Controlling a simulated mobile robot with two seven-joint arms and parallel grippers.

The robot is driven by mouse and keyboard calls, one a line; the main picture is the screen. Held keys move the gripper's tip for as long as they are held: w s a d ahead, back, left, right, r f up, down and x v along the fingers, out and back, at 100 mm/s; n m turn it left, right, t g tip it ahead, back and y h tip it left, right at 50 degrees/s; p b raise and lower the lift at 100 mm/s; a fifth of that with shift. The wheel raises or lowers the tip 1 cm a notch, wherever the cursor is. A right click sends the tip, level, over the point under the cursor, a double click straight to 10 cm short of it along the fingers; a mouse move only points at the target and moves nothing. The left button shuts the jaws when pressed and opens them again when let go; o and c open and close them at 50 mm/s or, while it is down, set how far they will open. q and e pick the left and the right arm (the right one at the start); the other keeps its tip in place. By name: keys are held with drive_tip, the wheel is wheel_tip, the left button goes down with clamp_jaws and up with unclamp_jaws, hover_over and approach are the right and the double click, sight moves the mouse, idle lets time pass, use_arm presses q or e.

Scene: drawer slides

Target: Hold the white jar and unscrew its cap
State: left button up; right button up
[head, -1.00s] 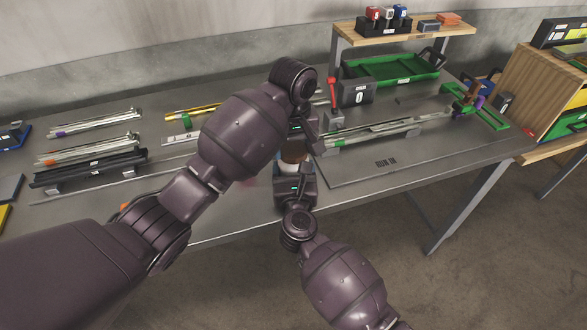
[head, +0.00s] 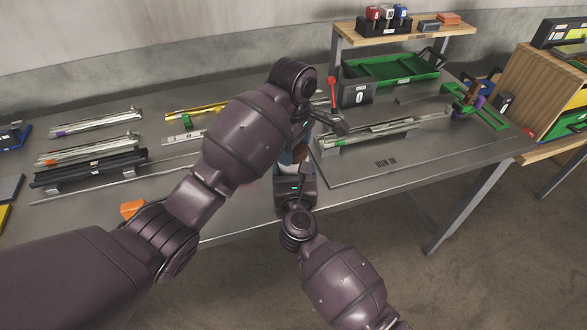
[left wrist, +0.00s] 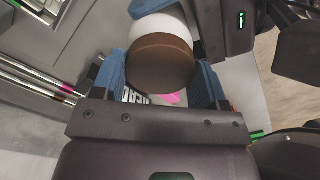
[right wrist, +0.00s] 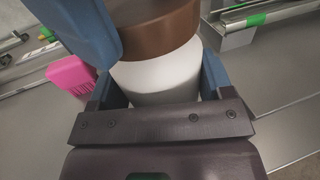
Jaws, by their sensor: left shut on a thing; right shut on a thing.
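The white jar (right wrist: 165,78) stands between the blue fingers of my right gripper (right wrist: 158,90), which is shut on its body. The brown cap (left wrist: 160,62) sits against the jar's top, and I cannot tell how far it is turned. My left gripper (left wrist: 162,85) is shut on the cap, with a blue finger on each side. In the right wrist view, a blue finger of the left gripper overlaps the cap (right wrist: 158,28). In the head view the arms hide most of the jar; a little brown cap (head: 300,152) shows.
A pink object (right wrist: 72,76) lies beside the jar. Metal slide rails (head: 385,129) lie on the table to the right, and more rails (head: 90,150) lie to the left. A black bin (head: 357,94) and a green tray (head: 392,72) stand behind. The table's front edge is near.

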use_arm(q)
drive_tip(key=shift+n, duration=0.9)
drive_tip(key=shift+r, duration=1.55)
drive_tip(key=shift+r, duration=2)
use_arm(e)
drive_tip(key=o, duration=1)
drive_tip(key=shift+o, duration=0.2)
drive_tip(key=s, duration=1.2)
drive_tip(key=shift+d, duration=0.35)
